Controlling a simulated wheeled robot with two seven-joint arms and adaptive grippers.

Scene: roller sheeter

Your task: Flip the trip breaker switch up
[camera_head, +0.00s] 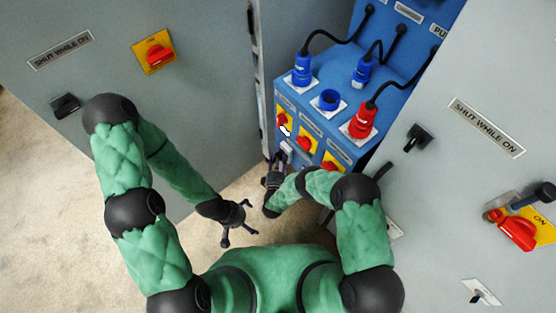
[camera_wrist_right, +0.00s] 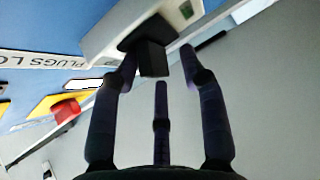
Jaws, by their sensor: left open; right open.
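The trip breaker is a pale box (camera_wrist_right: 103,38) with a black switch lever (camera_wrist_right: 153,58) and a small green mark, at the top of the right wrist view. In the head view the breaker (camera_head: 287,147) is small, low on the blue cabinet's front. My right gripper (camera_wrist_right: 160,68) is open, its dark fingers spread around the lever's end; I cannot tell whether they touch it. In the head view my right gripper (camera_head: 275,165) is just below the breaker. My left gripper (camera_head: 240,218) is open and empty over the floor, away from the breaker.
The blue cabinet (camera_head: 345,86) carries red knobs on yellow plates, blue plugs (camera_head: 302,70) and a red plug (camera_head: 362,122) with black cables. Grey cabinets stand left (camera_head: 200,100) and right (camera_head: 450,190), with red switches. Beige floor (camera_head: 60,180) is open at left.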

